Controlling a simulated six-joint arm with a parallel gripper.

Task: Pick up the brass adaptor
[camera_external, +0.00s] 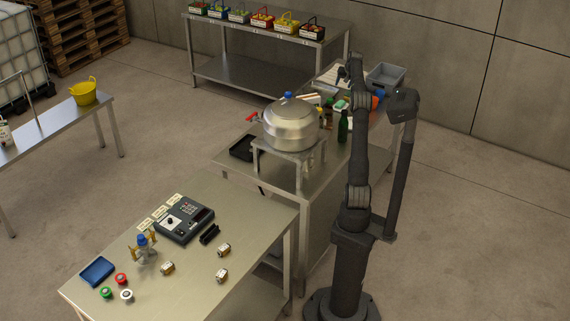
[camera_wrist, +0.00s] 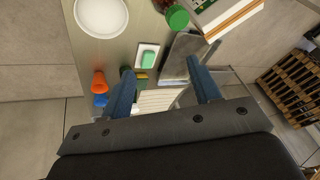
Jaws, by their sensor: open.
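Several small brass-coloured fittings lie on the front steel table in the external view: one near the blue-topped valve (camera_external: 167,267), one further right (camera_external: 224,249) and one nearer the table's right edge (camera_external: 222,275). They are too small for me to tell which is the brass adaptor. A gold-coloured piece also shows on the blue-topped valve (camera_external: 143,249). My gripper (camera_wrist: 160,67) is open, with its two blue fingers apart and nothing held between them. It is over the far bench, well away from the fittings. No fitting can be made out in the wrist view.
A control box (camera_external: 184,224), a blue tray (camera_external: 97,270) and red, green and white round parts share the front table. A large metal pot (camera_external: 291,127) stands on a raised stand behind. A green bottle (camera_external: 343,127) and a grey bin (camera_external: 385,78) are near my arm.

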